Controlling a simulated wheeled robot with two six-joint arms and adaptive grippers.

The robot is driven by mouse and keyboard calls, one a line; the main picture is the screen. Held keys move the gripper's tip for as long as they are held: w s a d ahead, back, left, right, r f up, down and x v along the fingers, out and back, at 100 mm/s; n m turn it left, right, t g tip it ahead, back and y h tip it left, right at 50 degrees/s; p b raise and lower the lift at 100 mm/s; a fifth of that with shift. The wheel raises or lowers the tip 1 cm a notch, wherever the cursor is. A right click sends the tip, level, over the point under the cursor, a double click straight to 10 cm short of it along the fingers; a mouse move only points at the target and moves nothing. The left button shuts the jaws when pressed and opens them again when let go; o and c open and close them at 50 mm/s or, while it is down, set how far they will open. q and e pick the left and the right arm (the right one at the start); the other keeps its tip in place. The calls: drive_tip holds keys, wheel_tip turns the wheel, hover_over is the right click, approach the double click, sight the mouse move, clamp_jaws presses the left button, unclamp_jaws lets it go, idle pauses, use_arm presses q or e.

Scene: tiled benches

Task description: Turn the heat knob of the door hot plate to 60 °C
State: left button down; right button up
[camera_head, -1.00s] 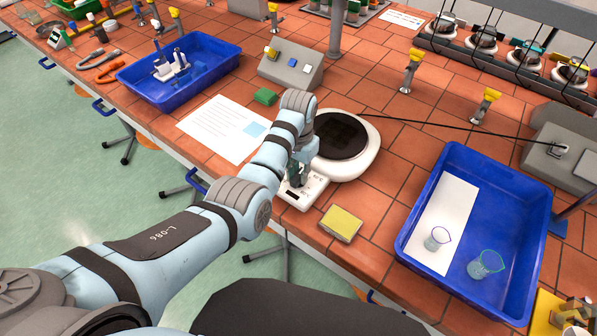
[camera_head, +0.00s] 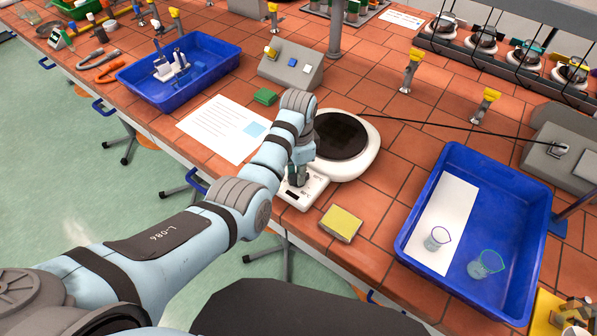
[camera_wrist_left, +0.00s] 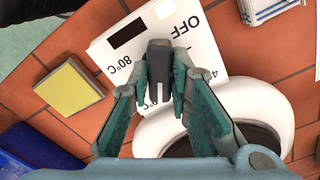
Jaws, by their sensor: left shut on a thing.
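The hot plate (camera_head: 365,160) is white with a round dark top and stands near the bench's front edge. Its white control panel (camera_head: 312,191) faces the front, and in the left wrist view the panel (camera_wrist_left: 205,60) shows OFF, 80°C and a partly hidden label beginning with 4. The dark grey heat knob (camera_wrist_left: 159,56) is between the two green fingers of my left gripper (camera_wrist_left: 159,88), which is shut on it. In the head view my left gripper (camera_head: 298,180) reaches down onto the panel. The knob's exact setting cannot be read. My right gripper is not in view.
A yellow block (camera_head: 340,223) lies beside the panel. A blue tray (camera_head: 539,224) with two beakers is at right. A black cable (camera_head: 450,127) crosses the bench.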

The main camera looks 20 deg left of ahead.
use_arm(q)
drive_tip(key=shift+w+r, duration=0.1)
drive_tip(key=c, duration=1.5)
unclamp_jaws()
wheel_tip(320, 180, up, 8)
drive_tip(key=shift+f, duration=0.25)
drive_tip(key=shift+d+f, duration=0.1)
